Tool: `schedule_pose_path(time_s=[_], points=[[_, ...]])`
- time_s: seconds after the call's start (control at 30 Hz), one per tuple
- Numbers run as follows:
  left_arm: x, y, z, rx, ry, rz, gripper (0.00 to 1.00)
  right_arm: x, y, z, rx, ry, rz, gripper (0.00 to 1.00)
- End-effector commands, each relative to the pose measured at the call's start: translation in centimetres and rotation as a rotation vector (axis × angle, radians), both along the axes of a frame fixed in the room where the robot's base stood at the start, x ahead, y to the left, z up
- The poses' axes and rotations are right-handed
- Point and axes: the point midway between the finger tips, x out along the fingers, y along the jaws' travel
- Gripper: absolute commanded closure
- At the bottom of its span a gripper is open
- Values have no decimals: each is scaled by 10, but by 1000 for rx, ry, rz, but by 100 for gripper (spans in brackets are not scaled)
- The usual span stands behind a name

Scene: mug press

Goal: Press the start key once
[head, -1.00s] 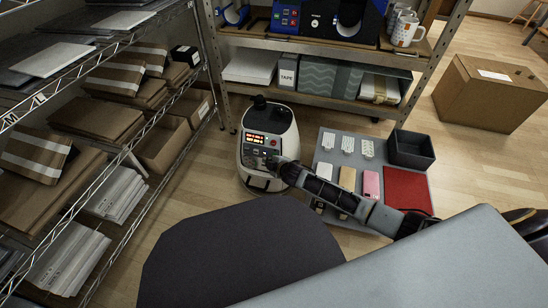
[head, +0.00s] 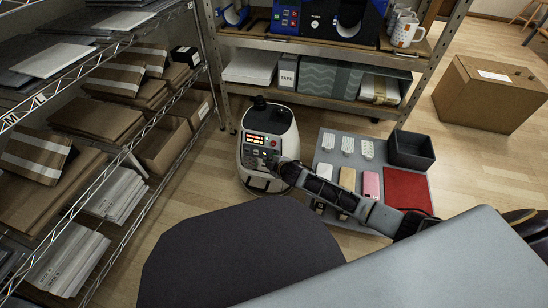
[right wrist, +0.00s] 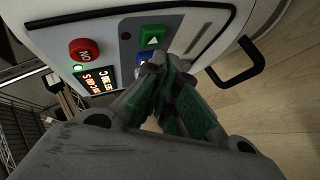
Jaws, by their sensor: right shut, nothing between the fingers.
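A white machine (head: 268,120) with a dark control panel and a lit display (head: 263,140) stands on the floor. In the right wrist view its panel shows a green key with a white triangle (right wrist: 154,37), a red round button (right wrist: 84,50) and a lit display (right wrist: 97,78). A blue key (right wrist: 144,57) is partly hidden by my fingers. My right gripper (right wrist: 163,66) is shut and empty, its tips just below the green key and over the blue key's edge. I cannot tell whether they touch the panel. It also shows in the head view (head: 275,163). My left gripper is out of view.
A grey mat (head: 327,144) with phones, a red sheet (head: 407,190) and a dark bin (head: 411,150) lies right of the machine, under my right arm. Shelving stands left and behind. A cardboard box (head: 492,93) stands at right.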

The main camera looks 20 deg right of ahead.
Motion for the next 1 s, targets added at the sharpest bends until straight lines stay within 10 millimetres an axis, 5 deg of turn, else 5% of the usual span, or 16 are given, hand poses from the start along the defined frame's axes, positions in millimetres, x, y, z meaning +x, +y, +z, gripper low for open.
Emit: schedule_pose_path(time_s=[1.0], points=[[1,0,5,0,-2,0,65,7,-5,-1,0,0,0,100]])
